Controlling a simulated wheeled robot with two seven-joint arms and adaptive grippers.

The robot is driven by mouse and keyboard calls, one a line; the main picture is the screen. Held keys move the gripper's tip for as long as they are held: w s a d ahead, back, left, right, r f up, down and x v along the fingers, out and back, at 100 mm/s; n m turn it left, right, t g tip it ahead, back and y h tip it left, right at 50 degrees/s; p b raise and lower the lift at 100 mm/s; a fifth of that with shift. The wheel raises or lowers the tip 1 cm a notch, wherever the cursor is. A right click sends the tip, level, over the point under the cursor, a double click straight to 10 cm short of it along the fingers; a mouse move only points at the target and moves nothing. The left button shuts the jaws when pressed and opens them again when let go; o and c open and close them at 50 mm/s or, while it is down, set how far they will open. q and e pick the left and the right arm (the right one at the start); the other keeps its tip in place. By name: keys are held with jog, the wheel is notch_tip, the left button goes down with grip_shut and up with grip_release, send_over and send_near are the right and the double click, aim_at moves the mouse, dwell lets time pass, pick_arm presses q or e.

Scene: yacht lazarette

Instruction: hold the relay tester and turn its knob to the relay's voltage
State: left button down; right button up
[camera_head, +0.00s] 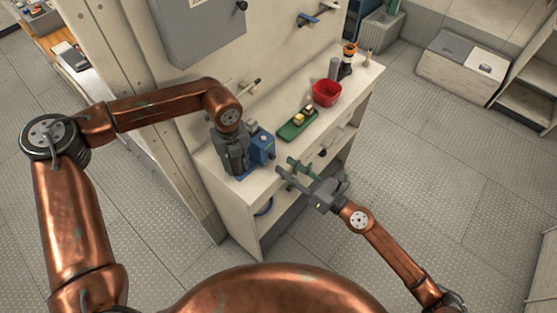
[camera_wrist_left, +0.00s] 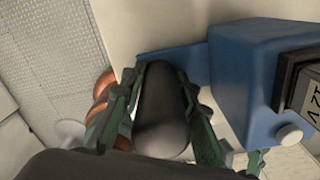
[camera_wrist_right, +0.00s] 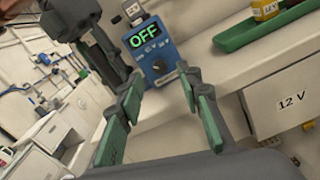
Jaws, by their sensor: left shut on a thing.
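The blue relay tester (camera_head: 263,147) stands on the near end of the bench top. In the right wrist view the tester (camera_wrist_right: 150,45) has a lit display reading OFF and a dark knob (camera_wrist_right: 160,66) below it. A dark block with a pale label (camera_wrist_right: 132,10) sits at its top; in the left wrist view the label (camera_wrist_left: 308,102) appears to read 12V. My left gripper (camera_head: 238,158) is shut on a dark rounded grip (camera_wrist_left: 163,105) beside the blue housing. My right gripper (camera_head: 286,168) is open and empty, its fingers short of the tester's front.
A green tray (camera_head: 297,124) with small yellow items lies beyond the tester; one item (camera_wrist_right: 265,9) is labelled 12 V. A red bowl (camera_head: 326,92) and bottles stand farther back. A drawer front (camera_wrist_right: 288,104) bears a 12 V label. Floor right of the bench is clear.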

aim_at(275, 158)
jog(key=shift+x, duration=2.2)
jog(key=shift+c, duration=0.2)
grip_shut()
